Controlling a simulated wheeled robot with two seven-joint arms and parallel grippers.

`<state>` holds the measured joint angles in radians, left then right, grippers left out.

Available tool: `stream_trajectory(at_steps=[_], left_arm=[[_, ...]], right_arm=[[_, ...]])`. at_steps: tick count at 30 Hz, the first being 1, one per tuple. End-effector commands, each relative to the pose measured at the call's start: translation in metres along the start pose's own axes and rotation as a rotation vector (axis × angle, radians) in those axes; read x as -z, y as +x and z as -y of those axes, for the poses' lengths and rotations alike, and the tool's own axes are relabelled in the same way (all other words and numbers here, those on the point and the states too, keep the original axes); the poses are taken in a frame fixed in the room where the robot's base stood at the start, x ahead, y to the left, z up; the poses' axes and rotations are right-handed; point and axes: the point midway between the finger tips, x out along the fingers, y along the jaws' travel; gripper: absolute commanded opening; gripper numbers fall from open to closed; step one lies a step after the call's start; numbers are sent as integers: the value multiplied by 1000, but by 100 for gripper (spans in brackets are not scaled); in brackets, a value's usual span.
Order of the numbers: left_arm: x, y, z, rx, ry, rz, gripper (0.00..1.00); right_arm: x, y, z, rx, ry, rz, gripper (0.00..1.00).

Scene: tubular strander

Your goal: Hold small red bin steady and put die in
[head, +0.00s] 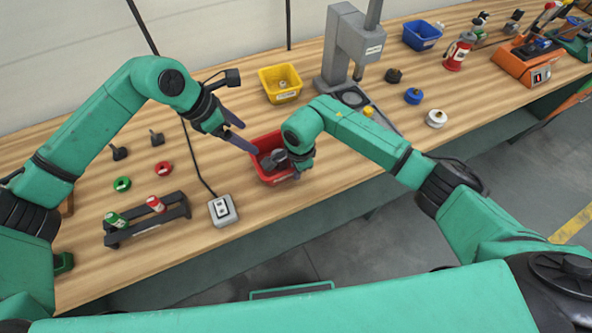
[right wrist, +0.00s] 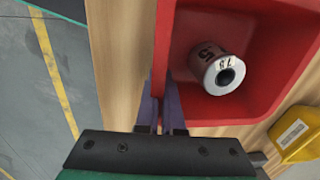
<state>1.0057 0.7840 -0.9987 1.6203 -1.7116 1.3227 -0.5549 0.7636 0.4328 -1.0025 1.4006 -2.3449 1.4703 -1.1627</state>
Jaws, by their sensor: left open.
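The small red bin (head: 256,146) stands on the workbench, and its inside fills much of the right wrist view (right wrist: 255,113). The die (right wrist: 221,73), a pale grey ring-like cylinder with dark digits and a dark bore, lies inside the bin, touching nothing of my grippers. My right gripper (right wrist: 163,85) has one finger on each side of the bin's wall and is shut on it. In the head view the right hand hides part of the bin's right side. My left gripper (head: 249,139) is open and empty, its fingertips at the bin's left rim.
A yellow bin (head: 282,93) stands behind the red one, beside a grey press (head: 350,50). A switch box (head: 222,210) with a cable and a dark rack (head: 148,220) with spools lie to the left.

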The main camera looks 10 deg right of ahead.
Motion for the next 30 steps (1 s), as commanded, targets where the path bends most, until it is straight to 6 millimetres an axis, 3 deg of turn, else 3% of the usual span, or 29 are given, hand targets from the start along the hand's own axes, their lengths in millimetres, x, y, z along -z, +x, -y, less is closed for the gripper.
stream_trajectory(at_steps=[6, 8, 9, 10, 30], left_arm=[[0, 1, 0, 0, 0, 0, 89], [0, 1, 0, 0, 0, 0, 89], [0, 1, 0, 0, 0, 0, 89], [0, 1, 0, 0, 0, 0, 89], [0, 1, 0, 0, 0, 0, 89]], right_arm=[[0, 3, -4, -10, -1, -3, 0], [0, 3, -4, -10, -1, -3, 20], [0, 3, -3, -10, -1, -3, 35], [0, 3, -3, -9, -1, -3, 40], [0, 1, 0, -1, 0, -1, 40]])
